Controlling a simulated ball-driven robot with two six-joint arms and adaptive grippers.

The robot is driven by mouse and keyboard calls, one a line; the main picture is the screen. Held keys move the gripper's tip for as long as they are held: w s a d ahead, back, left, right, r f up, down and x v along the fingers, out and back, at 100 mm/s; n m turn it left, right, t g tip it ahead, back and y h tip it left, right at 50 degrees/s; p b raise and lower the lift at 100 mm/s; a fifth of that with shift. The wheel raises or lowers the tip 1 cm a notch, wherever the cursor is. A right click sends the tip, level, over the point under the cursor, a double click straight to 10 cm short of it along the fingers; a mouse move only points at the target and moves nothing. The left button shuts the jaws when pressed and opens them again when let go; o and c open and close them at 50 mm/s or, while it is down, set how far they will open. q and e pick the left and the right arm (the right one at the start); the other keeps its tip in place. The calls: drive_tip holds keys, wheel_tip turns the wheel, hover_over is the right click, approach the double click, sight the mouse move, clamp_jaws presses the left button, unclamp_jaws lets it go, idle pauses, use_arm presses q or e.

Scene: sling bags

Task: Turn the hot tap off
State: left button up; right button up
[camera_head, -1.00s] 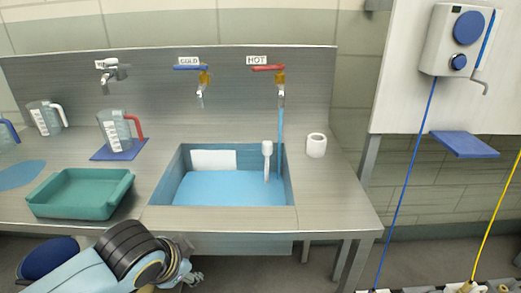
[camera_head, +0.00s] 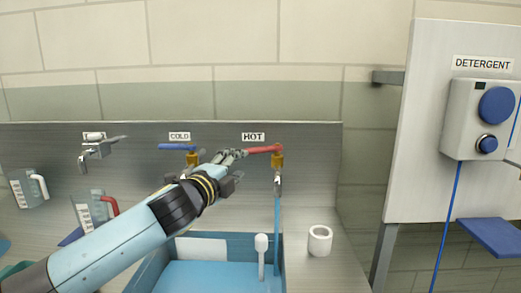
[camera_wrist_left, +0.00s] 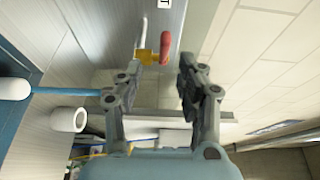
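The hot tap has a red lever handle (camera_head: 263,149) on a yellow body (camera_head: 277,161), under the HOT sign (camera_head: 253,137). The lever points left along the wall, and a blue stream of water (camera_head: 277,225) runs from the spout into the sink. My left gripper (camera_head: 237,156) is beside the lever's left end. In the left wrist view my gripper (camera_wrist_left: 147,85) is open and empty. The red handle (camera_wrist_left: 166,46) shows there beyond the fingers, apart from them. My right gripper is not in view.
The cold tap's blue handle (camera_head: 177,147) is left of the hot tap, close to my left arm. The sink (camera_head: 150,265) holds blue water and a white upright pipe (camera_head: 261,257). A white cup-like cylinder (camera_head: 319,240) stands on the counter to the right.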

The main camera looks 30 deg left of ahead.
sight(251, 153)
use_arm(q)
drive_tip(key=w, duration=0.1)
drive_tip(key=w+p, duration=0.1)
drive_tip(key=w, duration=0.1)
drive_tip(key=w+a+r, duration=0.1)
drive_tip(key=w, duration=0.1)
drive_tip(key=shift+w, duration=0.1)
drive_tip(key=w, duration=0.3)
drive_tip(key=shift+w+a+f+p, duration=0.1)
drive_tip(key=shift+a+f+p, duration=0.1)
drive_tip(key=shift+a+p, duration=0.1)
drive_tip(key=shift+w+a, duration=0.1)
drive_tip(key=shift+w, duration=0.6)
drive_tip(key=shift+c, duration=1.4)
drive_tip(key=c, duration=0.5)
clamp_jaws()
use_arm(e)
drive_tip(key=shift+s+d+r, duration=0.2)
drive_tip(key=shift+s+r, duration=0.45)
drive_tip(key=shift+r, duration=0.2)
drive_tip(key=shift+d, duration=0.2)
